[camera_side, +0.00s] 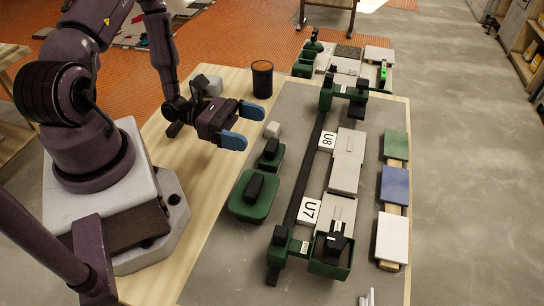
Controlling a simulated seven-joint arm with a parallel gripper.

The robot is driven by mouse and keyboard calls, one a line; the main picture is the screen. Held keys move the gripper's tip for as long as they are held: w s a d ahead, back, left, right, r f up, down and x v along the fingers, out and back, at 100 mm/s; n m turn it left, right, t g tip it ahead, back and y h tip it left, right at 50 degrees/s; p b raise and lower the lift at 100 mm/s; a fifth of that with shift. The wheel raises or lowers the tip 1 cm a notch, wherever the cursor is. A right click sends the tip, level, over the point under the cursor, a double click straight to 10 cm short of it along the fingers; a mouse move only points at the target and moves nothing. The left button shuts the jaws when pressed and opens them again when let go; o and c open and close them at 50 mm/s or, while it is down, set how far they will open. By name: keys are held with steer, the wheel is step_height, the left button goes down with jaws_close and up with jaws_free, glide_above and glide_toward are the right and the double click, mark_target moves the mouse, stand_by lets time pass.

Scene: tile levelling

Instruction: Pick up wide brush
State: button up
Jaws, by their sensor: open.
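My gripper (242,125) has two blue fingertips, which are apart with nothing between them. It hangs over the left part of the table, just left of a small white block (272,130). I cannot tell for sure which thing is the wide brush.
A black cup (262,80) stands behind my gripper. A dark rail (312,170) with green end pieces runs beside pale tiles (346,170) marked U7 and U8. Green, blue (394,186) and white sample tiles lie at the right. Bare wood is free at the lower left.

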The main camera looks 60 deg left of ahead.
mark_target(271, 151)
steer(key=shift+t, duration=0.4)
steer(key=f, duration=0.6)
steer(key=shift+w+a+f, duration=0.25)
steer(key=shift+w+f, duration=0.05)
steer(key=shift+w, duration=0.05)
steer(key=x, duration=0.5)
steer(key=shift+f, duration=0.1)
steer(key=shift+c, duration=0.4)
steer(key=shift+a, duration=0.1)
steer(key=c, duration=0.7)
